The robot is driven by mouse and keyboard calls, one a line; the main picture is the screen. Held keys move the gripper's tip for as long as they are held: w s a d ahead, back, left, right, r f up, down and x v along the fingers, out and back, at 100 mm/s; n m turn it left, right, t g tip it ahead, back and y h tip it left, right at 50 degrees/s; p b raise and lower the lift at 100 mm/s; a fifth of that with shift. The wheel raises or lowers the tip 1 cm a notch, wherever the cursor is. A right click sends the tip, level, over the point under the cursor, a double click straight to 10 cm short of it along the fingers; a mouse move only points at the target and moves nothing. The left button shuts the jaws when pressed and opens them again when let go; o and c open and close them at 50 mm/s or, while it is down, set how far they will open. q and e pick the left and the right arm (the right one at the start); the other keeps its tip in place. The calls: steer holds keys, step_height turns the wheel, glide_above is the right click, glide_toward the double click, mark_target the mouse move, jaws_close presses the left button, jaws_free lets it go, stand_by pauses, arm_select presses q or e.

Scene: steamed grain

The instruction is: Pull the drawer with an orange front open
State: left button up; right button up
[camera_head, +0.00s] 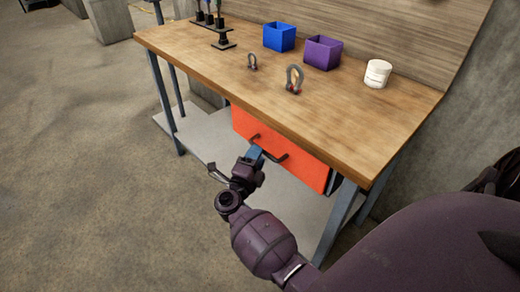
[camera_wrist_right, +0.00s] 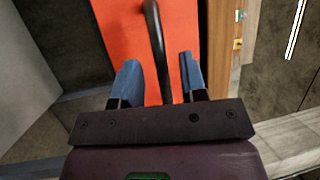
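The drawer with an orange front (camera_head: 300,160) hangs under the wooden tabletop and looks closed or nearly so. Its dark bar handle (camera_head: 268,149) runs across the front. My right gripper (camera_head: 256,153) is at the left part of the handle, its blue fingers pointing at the drawer. In the right wrist view, the fingers (camera_wrist_right: 159,62) are open, one on each side of the handle (camera_wrist_right: 157,40), with gaps visible on both sides. The orange front (camera_wrist_right: 120,25) lies behind them. My left gripper is not in view.
The workbench top (camera_head: 200,60) carries a blue box (camera_head: 279,38), a purple box (camera_head: 322,53), a white round container (camera_head: 377,74) and two shackles (camera_head: 294,79). A grey lower shelf (camera_head: 205,128) and table legs (camera_head: 337,222) are near my right arm. The floor in front is clear.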

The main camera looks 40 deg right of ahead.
steer(key=shift+x, duration=1.55)
jaws_close()
